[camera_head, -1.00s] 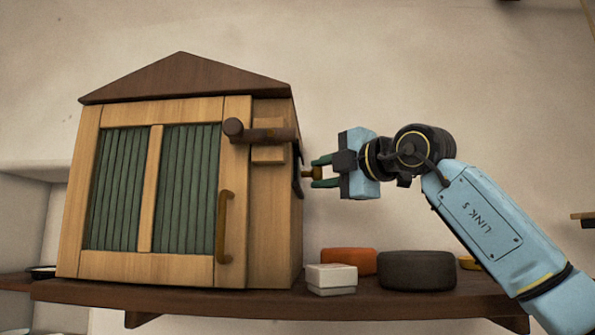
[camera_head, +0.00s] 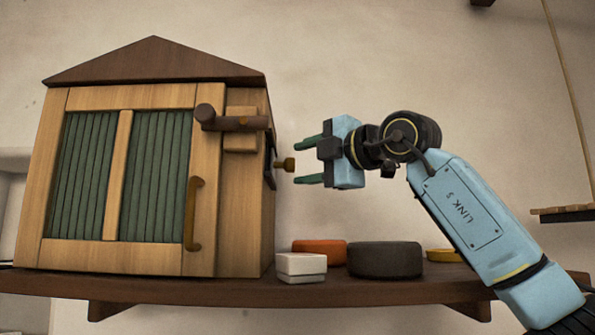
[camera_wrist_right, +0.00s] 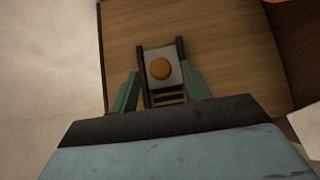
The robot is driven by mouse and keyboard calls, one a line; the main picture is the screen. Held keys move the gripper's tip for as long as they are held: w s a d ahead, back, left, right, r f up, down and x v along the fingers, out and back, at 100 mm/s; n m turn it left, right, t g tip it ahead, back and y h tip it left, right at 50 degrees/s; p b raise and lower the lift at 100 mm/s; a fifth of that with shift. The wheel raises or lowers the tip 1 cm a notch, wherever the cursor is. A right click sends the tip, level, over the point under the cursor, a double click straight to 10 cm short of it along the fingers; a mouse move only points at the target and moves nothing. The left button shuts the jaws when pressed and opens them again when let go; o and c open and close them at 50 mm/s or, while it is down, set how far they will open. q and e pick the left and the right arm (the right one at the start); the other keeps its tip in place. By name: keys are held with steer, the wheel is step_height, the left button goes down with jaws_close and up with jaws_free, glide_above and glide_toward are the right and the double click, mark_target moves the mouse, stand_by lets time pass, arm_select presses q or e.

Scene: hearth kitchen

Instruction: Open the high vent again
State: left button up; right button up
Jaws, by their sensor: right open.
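The vent (camera_wrist_right: 174,83) is a small dark-railed frame on the right side wall of the wooden cabinet (camera_head: 230,215). A pale plate with a round brass knob (camera_wrist_right: 160,69) fills its upper part, and dark slots show below the plate. In the head view the vent is edge-on, and its knob (camera_head: 286,164) sticks out to the right. My left gripper is not in view.
The cabinet stands on a dark shelf (camera_head: 200,289). Its front has a latch bar (camera_head: 240,123) and a door handle (camera_head: 192,215). A white box (camera_head: 301,268), an orange item (camera_head: 320,249), a dark round item (camera_head: 385,260) and a yellow one (camera_head: 443,255) sit below my right arm.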

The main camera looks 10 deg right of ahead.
steer(key=b+v, duration=0.3)
steer(key=v, duration=0.8)
steer(key=shift+b, duration=0.3)
steer(key=shift+w, duration=0.1)
